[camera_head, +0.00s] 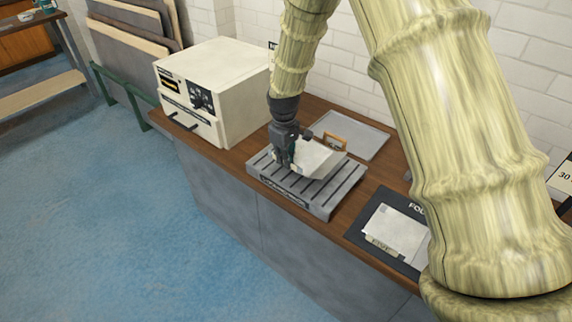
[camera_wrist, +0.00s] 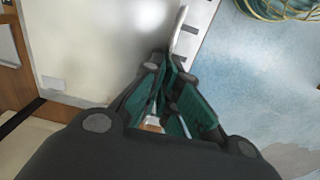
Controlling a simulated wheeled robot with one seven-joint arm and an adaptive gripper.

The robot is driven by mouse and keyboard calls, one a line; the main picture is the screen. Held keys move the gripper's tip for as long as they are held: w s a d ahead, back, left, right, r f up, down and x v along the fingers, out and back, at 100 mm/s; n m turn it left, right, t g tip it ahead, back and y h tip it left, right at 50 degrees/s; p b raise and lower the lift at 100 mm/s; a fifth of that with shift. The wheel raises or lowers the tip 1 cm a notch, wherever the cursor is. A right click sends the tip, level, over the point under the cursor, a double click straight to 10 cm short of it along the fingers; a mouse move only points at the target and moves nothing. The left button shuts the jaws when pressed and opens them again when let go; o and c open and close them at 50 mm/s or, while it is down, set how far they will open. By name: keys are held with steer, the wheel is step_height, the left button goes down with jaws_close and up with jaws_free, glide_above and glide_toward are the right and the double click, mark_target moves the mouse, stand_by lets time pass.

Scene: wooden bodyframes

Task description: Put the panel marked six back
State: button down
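A pale panel (camera_head: 314,158) stands tilted over the grey slotted rack (camera_head: 321,206) on the counter. No number on it can be read. My gripper (camera_head: 287,160) is at the panel's left edge and looks shut on it. The fingers hide the grip point, and whether the panel touches a slot cannot be told.
A cream machine (camera_head: 225,75) stands left of the rack. To the right, a plate marked FIVE (camera_head: 397,228) lies on a dark mat (camera_head: 359,231). My arm covers the right side.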

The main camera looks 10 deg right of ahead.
steer(key=f, duration=0.1)
steer(key=w+f+p, duration=0.1)
steer(key=f, duration=0.1)
steer(key=shift+f, duration=0.15)
steer(key=shift+s+f, duration=0.15)
steer(key=shift+s, duration=0.1)
steer(key=shift+w+f, duration=0.1)
steer(key=shift+f, duration=0.1)
steer(key=c, duration=1.6)
jaws_free()
steer(key=shift+c, duration=0.2)
step_height(320, 180, up, 12)
steer(key=b, duration=0.3)
steer(key=shift+a+r, duration=0.1)
